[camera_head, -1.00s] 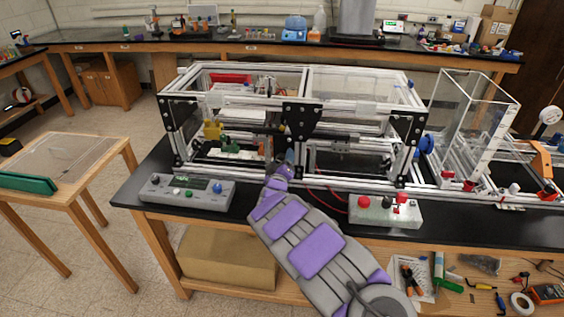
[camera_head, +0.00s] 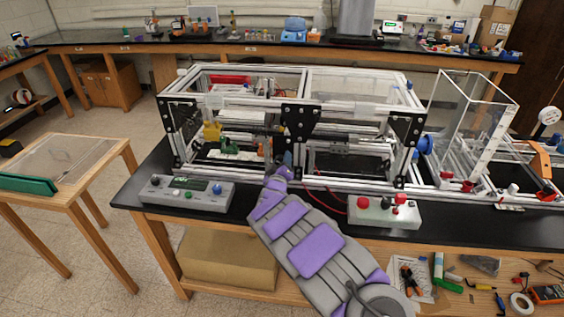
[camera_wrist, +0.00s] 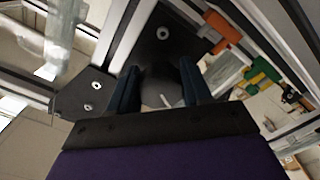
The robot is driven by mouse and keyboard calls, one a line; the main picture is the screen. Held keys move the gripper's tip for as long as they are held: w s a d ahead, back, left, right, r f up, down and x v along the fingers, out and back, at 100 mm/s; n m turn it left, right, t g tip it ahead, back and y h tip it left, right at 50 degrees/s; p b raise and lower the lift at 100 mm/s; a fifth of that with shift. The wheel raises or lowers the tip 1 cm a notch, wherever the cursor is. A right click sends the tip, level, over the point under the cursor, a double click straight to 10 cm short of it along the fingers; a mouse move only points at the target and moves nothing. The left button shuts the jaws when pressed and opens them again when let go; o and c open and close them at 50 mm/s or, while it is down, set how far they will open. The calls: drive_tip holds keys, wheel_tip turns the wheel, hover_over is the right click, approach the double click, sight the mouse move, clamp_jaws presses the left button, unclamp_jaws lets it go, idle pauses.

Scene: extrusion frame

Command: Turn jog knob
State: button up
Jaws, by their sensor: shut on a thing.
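My gripper (camera_head: 284,165) reaches the front of the extrusion frame (camera_head: 237,182), below the black middle bracket (camera_head: 300,118). In the wrist view its two dark blue fingers (camera_wrist: 158,88) stand on either side of a dark piece with a pale mark (camera_wrist: 164,100), apparently the jog knob, against a black plate. The gripper is shut on it. The fingers and wrist hide most of this piece, and in the head view it cannot be made out.
A grey control box (camera_head: 187,193) with a display and knobs stands at the bench's front left. A white box (camera_head: 384,212) with a red button stands right of my arm. A blue round knob (camera_head: 424,145) sits at the frame's right end. Frame rails surround the gripper closely.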

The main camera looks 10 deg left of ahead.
drive_tip(key=shift+a+f, duration=0.1)
drive_tip(key=shift+f, duration=0.15)
drive_tip(key=m+p, duration=0.3)
drive_tip(key=m, duration=0.1)
drive_tip(key=shift+s+m, duration=0.1)
drive_tip(key=shift+m, duration=0.3)
drive_tip(key=m+p, duration=0.1)
drive_tip(key=m, duration=0.2)
drive_tip(key=shift+a+f+m+p, duration=0.1)
drive_tip(key=shift+a+m+p, duration=0.05)
drive_tip(key=shift+m+p, duration=0.2)
drive_tip(key=m+p, duration=0.1)
drive_tip(key=m, duration=0.2)
drive_tip(key=shift+m, duration=0.25)
drive_tip(key=shift+a+m+p, duration=0.1)
drive_tip(key=shift+m+p, duration=0.45)
drive_tip(key=shift+m, duration=1.75)
drive_tip(key=o, duration=0.8)
drive_tip(key=shift+o, duration=1)
